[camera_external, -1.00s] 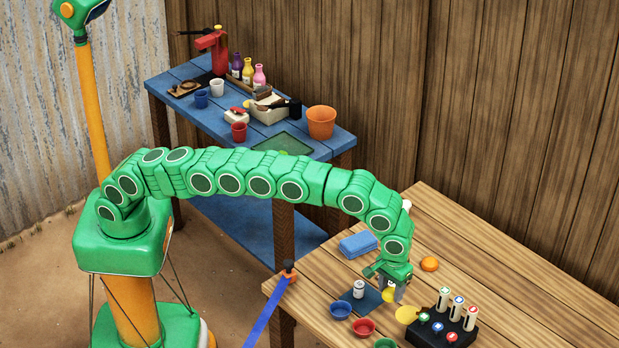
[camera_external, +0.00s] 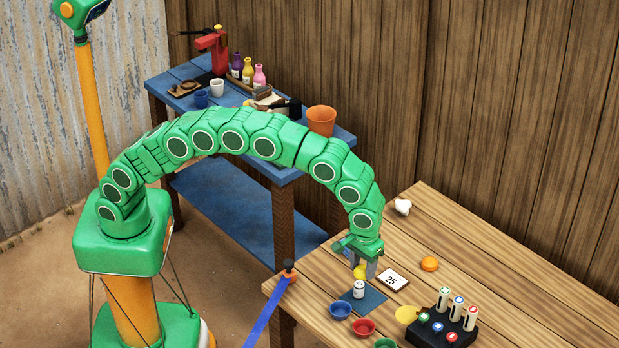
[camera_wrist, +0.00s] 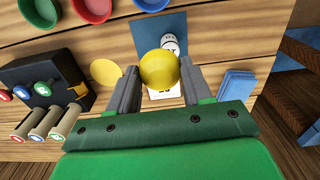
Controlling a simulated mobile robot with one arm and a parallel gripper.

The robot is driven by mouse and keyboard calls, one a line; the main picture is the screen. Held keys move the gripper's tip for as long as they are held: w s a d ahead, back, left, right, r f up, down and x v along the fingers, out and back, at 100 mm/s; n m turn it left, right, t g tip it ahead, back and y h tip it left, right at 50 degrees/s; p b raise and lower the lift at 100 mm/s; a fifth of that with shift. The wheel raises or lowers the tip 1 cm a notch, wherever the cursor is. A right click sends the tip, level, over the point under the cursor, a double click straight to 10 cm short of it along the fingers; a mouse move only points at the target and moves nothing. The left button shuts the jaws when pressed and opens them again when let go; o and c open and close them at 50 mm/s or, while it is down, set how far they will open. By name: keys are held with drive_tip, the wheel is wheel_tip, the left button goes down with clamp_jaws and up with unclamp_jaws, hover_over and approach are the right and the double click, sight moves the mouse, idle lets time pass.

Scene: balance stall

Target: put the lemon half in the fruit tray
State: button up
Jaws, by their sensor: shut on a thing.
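My gripper (camera_external: 364,266) is shut on a yellow rounded piece, the lemon half (camera_external: 359,273), above the wooden table. In the wrist view the lemon half (camera_wrist: 158,70) sits between the two fingertips of my gripper (camera_wrist: 159,75). It hangs near a small white jar (camera_external: 359,289) on a dark blue mat (camera_external: 374,301), apart from the table. I cannot make out the fruit tray now; my arm hides part of the blue bench (camera_external: 335,140), where a flat green tray showed earlier.
On the wooden table are a white card marked 25 (camera_external: 393,280), an orange (camera_external: 429,264), a yellow disc (camera_external: 406,314), blue (camera_external: 340,309) and red (camera_external: 363,327) bowls, and a black rack (camera_external: 440,325). A blue block (camera_wrist: 237,85) lies beside my gripper. An orange pot (camera_external: 321,120) stands on the bench.

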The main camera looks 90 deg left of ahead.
drive_tip(key=shift+s+a+r, duration=0.2)
drive_tip(key=shift+s+r, duration=0.15)
drive_tip(key=shift+s, duration=0.35)
drive_tip(key=shift+s+a+r, duration=0.2)
drive_tip(key=shift+s+r, duration=0.1)
drive_tip(key=shift+s, duration=0.4)
drive_tip(key=shift+s+a+r, duration=0.2)
drive_tip(key=shift+s+r, duration=0.15)
drive_tip(key=shift+s, duration=0.35)
